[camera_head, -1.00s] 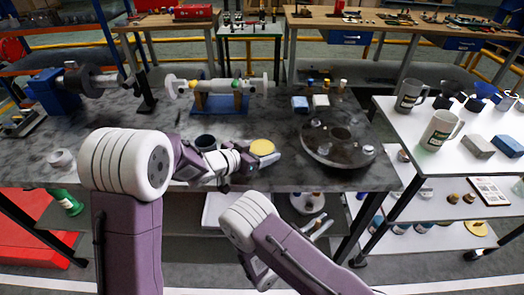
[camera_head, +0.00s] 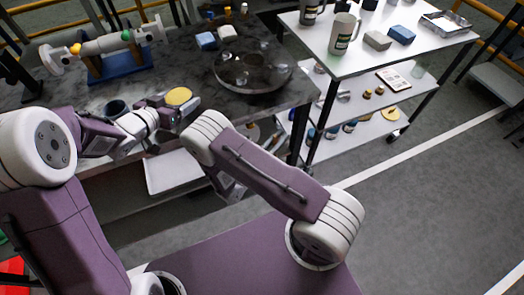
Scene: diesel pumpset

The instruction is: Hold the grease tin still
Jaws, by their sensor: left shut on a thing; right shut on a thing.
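The grease tin, a small tin with a yellow top (camera_head: 179,96), is at the front edge of the dark marbled bench (camera_head: 190,70) in the head view. My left gripper (camera_head: 170,106) comes to it from the left and is shut on it. The jaws and the arm hide most of the tin's side. I cannot tell whether its bottom rests on the bench. My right arm crosses the lower middle of the view, bent just in front of the bench. Its gripper is hidden behind the arm.
A dark round tray (camera_head: 252,70) with small parts is to the right, with blue (camera_head: 206,40) and white blocks (camera_head: 227,33) behind. A white table (camera_head: 378,60) with mugs stands further right. The floor at right is clear.

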